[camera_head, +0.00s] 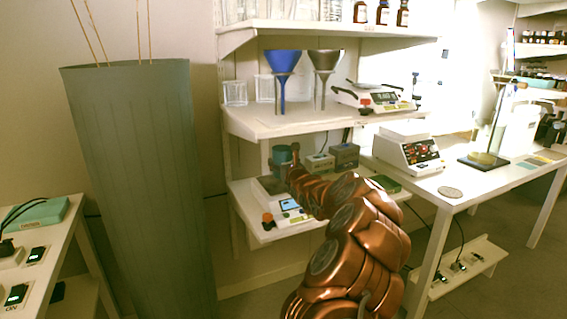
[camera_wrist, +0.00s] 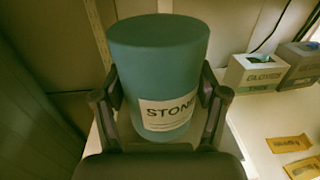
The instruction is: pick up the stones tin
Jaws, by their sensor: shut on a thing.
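The stones tin (camera_wrist: 158,65) is a teal cylinder with a white label reading "STON…", the rest of the word cut off at its edge. It stands upright between the fingers of my gripper (camera_wrist: 160,110) in the wrist view, with one finger against each side. My gripper is shut on it. In the head view the tin (camera_head: 283,154) shows small on the lower shelf, above a white scale (camera_head: 280,202), and my copper arm reaches to it and hides part of it. I cannot tell whether the tin touches the surface under it.
Right of the tin, a small box labelled gloves (camera_wrist: 254,72) and a grey box (camera_wrist: 298,65) stand on the shelf. Yellow packets (camera_wrist: 289,143) lie in front of them. The middle shelf (camera_head: 300,122), with blue (camera_head: 283,62) and grey (camera_head: 325,62) funnels, hangs above.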

